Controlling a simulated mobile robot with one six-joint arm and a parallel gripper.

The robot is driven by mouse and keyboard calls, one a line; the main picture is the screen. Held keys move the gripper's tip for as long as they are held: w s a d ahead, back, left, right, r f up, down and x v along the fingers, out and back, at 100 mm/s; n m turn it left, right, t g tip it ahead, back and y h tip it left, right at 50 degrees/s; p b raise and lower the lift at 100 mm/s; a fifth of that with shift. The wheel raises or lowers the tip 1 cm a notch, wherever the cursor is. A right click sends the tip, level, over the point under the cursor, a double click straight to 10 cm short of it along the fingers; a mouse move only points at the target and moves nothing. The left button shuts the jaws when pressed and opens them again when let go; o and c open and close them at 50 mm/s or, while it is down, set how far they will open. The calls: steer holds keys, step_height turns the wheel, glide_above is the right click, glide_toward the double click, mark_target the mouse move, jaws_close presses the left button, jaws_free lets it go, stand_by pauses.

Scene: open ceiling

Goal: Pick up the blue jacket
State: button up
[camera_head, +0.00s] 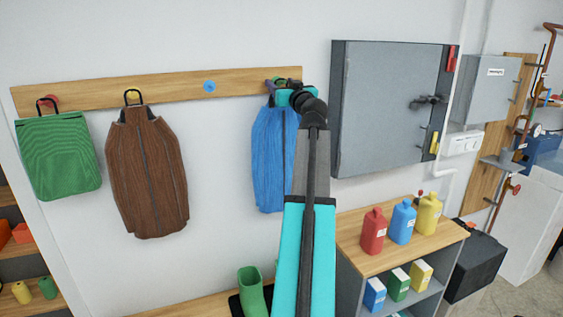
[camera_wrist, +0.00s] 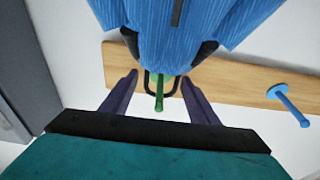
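The blue jacket (camera_head: 272,150) hangs from the right end of the wooden rail, partly hidden behind my arm. In the wrist view the jacket (camera_wrist: 178,30) fills the top, appearing upside down. Its dark hanging loop (camera_wrist: 146,82) goes around a green peg (camera_wrist: 159,95). My gripper (camera_head: 284,90) is at the top of the jacket in the head view. In the wrist view my gripper (camera_wrist: 160,78) is open, with one finger on each side of the loop and peg. Gaps show between the fingers and the loop.
The wooden rail (camera_head: 150,88) also holds a green bag (camera_head: 58,157), a brown jacket (camera_head: 147,172) and an empty blue peg (camera_head: 209,86). A grey cabinet (camera_head: 385,105) projects from the wall just right of my arm. Bottles stand on a shelf unit (camera_head: 350,258) below.

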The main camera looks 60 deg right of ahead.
jaws_close()
steer(key=shift+r, duration=0.25)
steer(key=shift+r+b, duration=0.4)
steer(key=shift+r, duration=0.1)
steer(key=r+b+v, duration=0.2)
steer(key=b+v, duration=0.2)
steer(key=v, duration=1.3)
steer(key=shift+s+a+r, duration=0.35)
steer(key=shift+s+a, duration=0.05)
steer(key=shift+s, duration=0.05)
